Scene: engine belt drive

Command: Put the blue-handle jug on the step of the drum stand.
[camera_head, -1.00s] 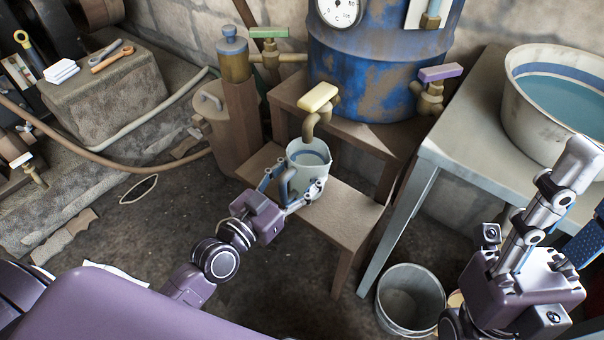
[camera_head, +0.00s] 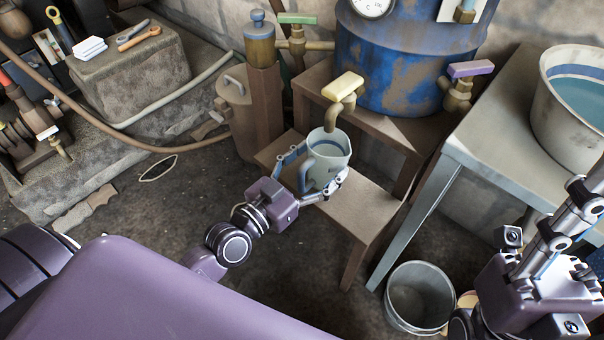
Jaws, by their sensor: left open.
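The blue-handle jug (camera_head: 333,157), pale grey with a blue-grey handle facing my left arm, stands upright at the step (camera_head: 368,213) of the wooden drum stand (camera_head: 385,128). It is just below the yellow-handled tap (camera_head: 343,88). My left gripper (camera_head: 312,176) is open, with one finger left of the jug's handle and the other at the jug's lower front. Whether the fingers touch the jug cannot be told. My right gripper (camera_head: 566,238) is at the right edge, partly cut off and away from the jug; its opening is unclear.
The blue drum (camera_head: 405,65) sits on the stand's upper level. A grey metal table (camera_head: 495,150) with a large basin (camera_head: 560,130) is at right. A metal bucket (camera_head: 418,300) stands on the floor below. A brown canister (camera_head: 250,125) is left of the step.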

